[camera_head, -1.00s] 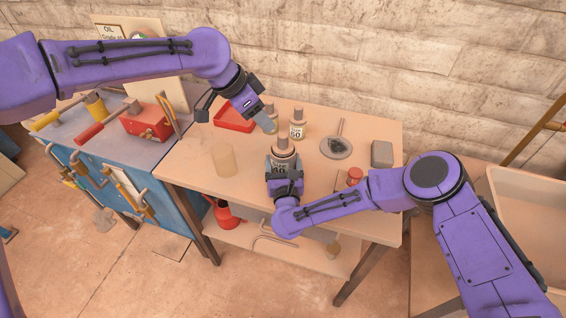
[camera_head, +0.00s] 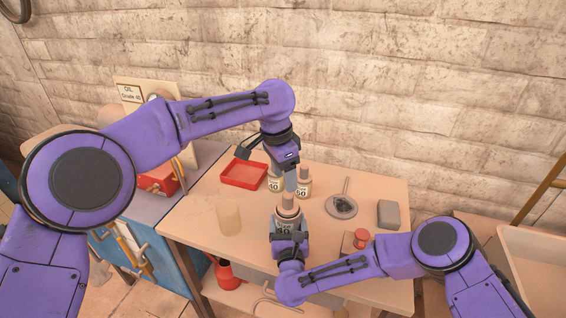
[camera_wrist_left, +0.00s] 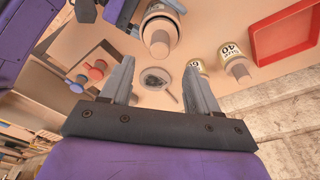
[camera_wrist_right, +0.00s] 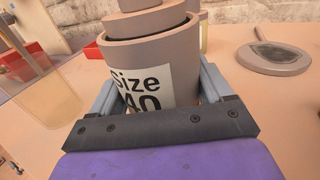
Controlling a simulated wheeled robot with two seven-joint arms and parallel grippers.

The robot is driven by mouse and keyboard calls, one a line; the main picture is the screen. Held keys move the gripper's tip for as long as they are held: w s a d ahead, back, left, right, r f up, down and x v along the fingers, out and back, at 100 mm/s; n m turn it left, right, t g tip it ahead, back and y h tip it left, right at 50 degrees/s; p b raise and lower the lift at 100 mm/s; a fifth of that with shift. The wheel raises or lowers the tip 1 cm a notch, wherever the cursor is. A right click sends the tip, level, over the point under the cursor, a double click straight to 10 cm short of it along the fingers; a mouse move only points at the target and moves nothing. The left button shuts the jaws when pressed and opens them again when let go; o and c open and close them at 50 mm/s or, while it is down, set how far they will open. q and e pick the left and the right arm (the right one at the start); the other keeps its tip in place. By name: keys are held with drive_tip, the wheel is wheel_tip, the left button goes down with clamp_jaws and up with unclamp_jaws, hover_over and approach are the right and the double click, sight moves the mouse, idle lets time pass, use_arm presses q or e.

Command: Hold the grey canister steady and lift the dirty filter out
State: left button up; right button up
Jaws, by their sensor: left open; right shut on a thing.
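The grey canister (camera_head: 284,232) stands upright on the table, with a "Size 40" label facing the right wrist camera. My right gripper (camera_head: 288,238) is shut around its body, with one finger on each side in the right wrist view (camera_wrist_right: 158,92). The dirty filter (camera_head: 288,202) sits in the canister, and its stepped top stands above the rim in the right wrist view (camera_wrist_right: 150,22). My left gripper (camera_head: 272,158) is open and empty, behind and above the canister. In the left wrist view the canister (camera_wrist_left: 165,12) lies beyond the open fingers (camera_wrist_left: 157,82).
A red tray (camera_head: 244,185) is at the back left. A translucent cup (camera_head: 229,219) stands left. A round mesh-centred dish (camera_head: 342,207), grey block (camera_head: 389,214) and red knob (camera_head: 361,238) are right.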

sight(289, 196)
use_arm(q)
drive_tip(key=f, duration=0.2)
drive_tip(key=d+f, duration=0.1)
drive_tip(key=f, duration=0.5)
drive_tip(key=shift+w+d, duration=0.15)
drive_tip(key=shift+w, duration=0.15)
use_arm(e)
drive_tip(key=shift+d, duration=0.1)
use_arm(q)
clamp_jaws()
drive_tip(key=shift+r, duration=4.8)
drive_tip(key=shift+r, duration=0.5)
use_arm(e)
drive_tip(key=o, duration=1.2)
